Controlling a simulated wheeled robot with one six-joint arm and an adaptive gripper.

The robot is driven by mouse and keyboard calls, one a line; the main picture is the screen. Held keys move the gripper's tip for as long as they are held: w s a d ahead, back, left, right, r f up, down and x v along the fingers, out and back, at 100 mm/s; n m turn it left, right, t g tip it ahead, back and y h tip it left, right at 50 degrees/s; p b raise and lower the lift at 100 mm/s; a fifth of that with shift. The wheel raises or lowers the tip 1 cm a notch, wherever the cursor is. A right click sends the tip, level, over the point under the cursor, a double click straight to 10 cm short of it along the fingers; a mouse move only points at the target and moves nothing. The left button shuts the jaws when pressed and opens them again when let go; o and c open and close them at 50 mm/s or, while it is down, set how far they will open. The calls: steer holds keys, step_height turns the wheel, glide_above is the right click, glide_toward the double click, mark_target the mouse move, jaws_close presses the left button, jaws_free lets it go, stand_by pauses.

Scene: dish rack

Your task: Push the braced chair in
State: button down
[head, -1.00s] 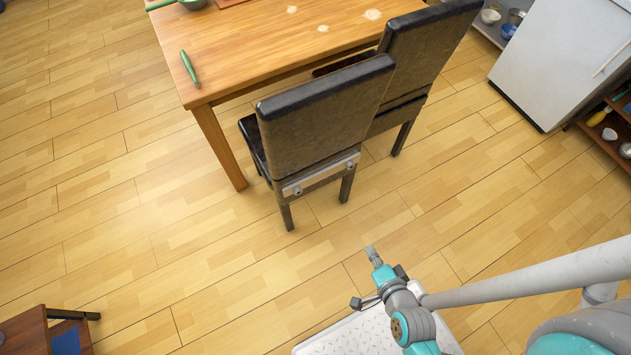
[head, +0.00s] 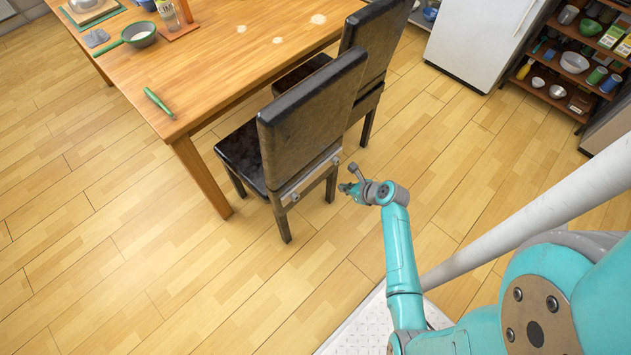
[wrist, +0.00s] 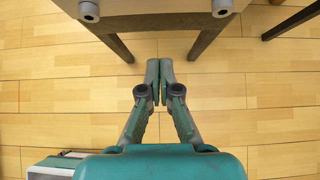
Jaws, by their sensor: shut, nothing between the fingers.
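The braced chair (head: 308,125) has a dark back with a pale metal brace (head: 308,178) bolted across its lower rear. It stands at the near side of the wooden table (head: 215,70), its seat partly out from the table edge. My gripper (head: 346,188) is just behind the chair, near the right end of the brace. In the wrist view my gripper (wrist: 160,68) is shut and empty, pointing at the chair. The chair's lower back (wrist: 155,20) and rear legs show ahead, with the fingertips between the legs in the picture. I cannot tell whether they touch the chair.
A second dark chair (head: 375,50) stands close on the right. A green pan (head: 138,35) and a green-handled item (head: 157,101) lie on the table. A white fridge (head: 478,40) and a shelf (head: 560,95) stand at the right back. The floor left of the chair is clear.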

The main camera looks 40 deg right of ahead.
glide_toward(316, 178)
step_height(316, 178, down, 4)
steer(key=shift+w+a, duration=0.15)
steer(key=shift+w, duration=2.05)
